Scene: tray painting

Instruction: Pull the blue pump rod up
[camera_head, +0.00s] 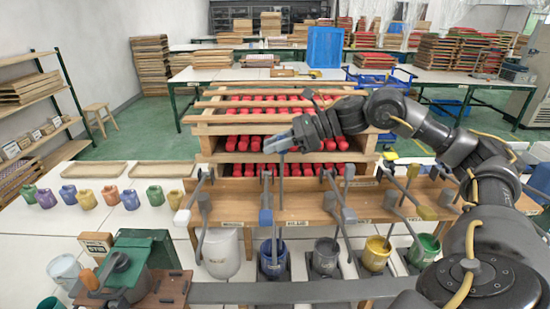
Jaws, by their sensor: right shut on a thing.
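My right gripper (290,140) reaches in from the right, above the wooden pump stand. It is shut at the top of a thin grey upright rod (281,185), the blue pump rod, which stands above the blue-labelled place. A pale blue piece shows at the fingertips, and I cannot tell whether it is part of the rod. The blue pump block (266,217) sits on the stand's front, with a cup of blue paint (272,250) below it. My left gripper is not in view.
Other pump levers with white (182,217) and yellow (427,212) ends stand close on both sides. Behind is a wooden rack (205,130) of red pieces. Small coloured pots (87,199) stand at left. A green machine (140,255) stands at front left.

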